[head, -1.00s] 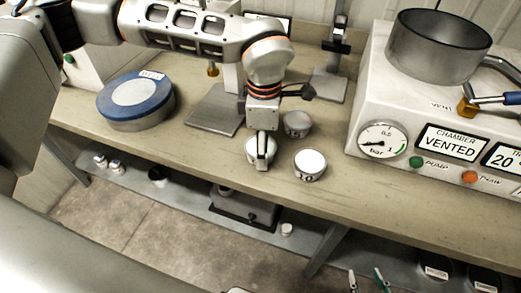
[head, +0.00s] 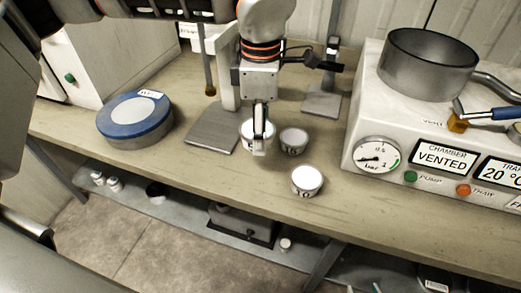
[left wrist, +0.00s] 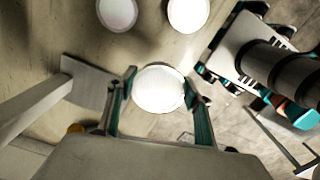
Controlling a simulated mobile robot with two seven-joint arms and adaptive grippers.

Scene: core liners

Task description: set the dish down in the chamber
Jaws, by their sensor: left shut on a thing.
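My left gripper (head: 260,140) is shut on a dish (head: 246,130) with a bright white top. The left wrist view shows this dish (left wrist: 158,89) between the two fingers. It appears to be held above the bench, near the stand's plate; its exact height is unclear. The chamber (head: 430,72) is an open grey metal pot on the white unit at the right, well away from the dish. Its sign reads "CHAMBER VENTED". A teal tip (head: 377,287) at the bottom edge of the head view looks like part of my right gripper; most of it is out of frame.
Two other dishes stand on the bench, one grey (head: 294,141) and one white-topped (head: 307,180). A blue-topped round lid-like piece (head: 135,118) lies at the left. The stand's plate (head: 212,135) is beside my left gripper. A gauge (head: 377,156) faces the front of the unit.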

